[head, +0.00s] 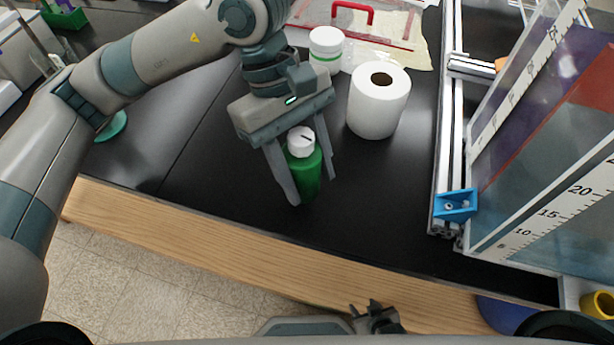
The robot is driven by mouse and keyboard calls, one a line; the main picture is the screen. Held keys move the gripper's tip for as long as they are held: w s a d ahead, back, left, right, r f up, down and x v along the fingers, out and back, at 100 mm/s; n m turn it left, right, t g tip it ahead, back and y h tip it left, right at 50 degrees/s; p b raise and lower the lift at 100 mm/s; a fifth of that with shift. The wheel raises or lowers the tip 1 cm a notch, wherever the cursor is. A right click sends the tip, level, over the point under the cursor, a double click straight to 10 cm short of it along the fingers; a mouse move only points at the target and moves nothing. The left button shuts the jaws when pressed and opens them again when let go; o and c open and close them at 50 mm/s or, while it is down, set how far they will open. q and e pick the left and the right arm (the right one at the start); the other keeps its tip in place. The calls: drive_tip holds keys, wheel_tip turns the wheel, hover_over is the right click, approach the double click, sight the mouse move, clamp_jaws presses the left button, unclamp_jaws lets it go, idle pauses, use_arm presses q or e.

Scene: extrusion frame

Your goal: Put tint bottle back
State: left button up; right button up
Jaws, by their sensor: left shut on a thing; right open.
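The tint bottle (308,172) is green with a white cap. It stands upright at the black bench top, near its wooden front edge. My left gripper (311,190) comes down over it from above and is shut on the bottle, one finger on each side. I cannot tell whether the bottle's base touches the bench. My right gripper (374,318) shows only in part at the bottom of the view, in front of the bench edge, apart from the bottle, open and with nothing seen in it.
A paper roll (378,104) and a white tub (326,48) stand behind the bottle. A red-handled clear case (352,15) is at the back. An aluminium frame (449,150) with a blue bracket (456,204) and scaled panels blocks the right. The bench (215,160) left of the bottle is clear.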

use_arm(q)
drive_tip(key=shift+f+p, duration=0.3)
drive_tip(key=shift+f, duration=1.05)
use_arm(e)
drive_tip(key=shift+w+a+r+t, duration=0.3)
drive_tip(key=shift+a+r, duration=0.05)
drive_tip(key=shift+a, duration=0.15)
use_arm(q)
drive_tip(key=shift+f, duration=0.1)
use_arm(e)
drive_tip(key=shift+s+d+f, duration=0.1)
drive_tip(key=shift+d+f, duration=0.05)
drive_tip(key=shift+f, duration=0.1)
use_arm(q)
drive_tip(key=o, duration=1.2)
drive_tip(key=shift+c, duration=0.2)
use_arm(e)
drive_tip(key=shift+s, duration=0.1)
drive_tip(key=shift+d+r, duration=0.1)
use_arm(q)
drive_tip(key=shift+w+a+r, duration=0.1)
drive_tip(key=shift+r, duration=0.3)
drive_tip(key=b+v, duration=0.2)
drive_tip(key=v, duration=0.9)
drive_tip(key=shift+r, duration=0.2)
use_arm(e)
drive_tip(key=shift+s+d+f+g, duration=0.6)
drive_tip(key=shift+d+f+g, duration=0.05)
drive_tip(key=shift+d+g, duration=0.15)
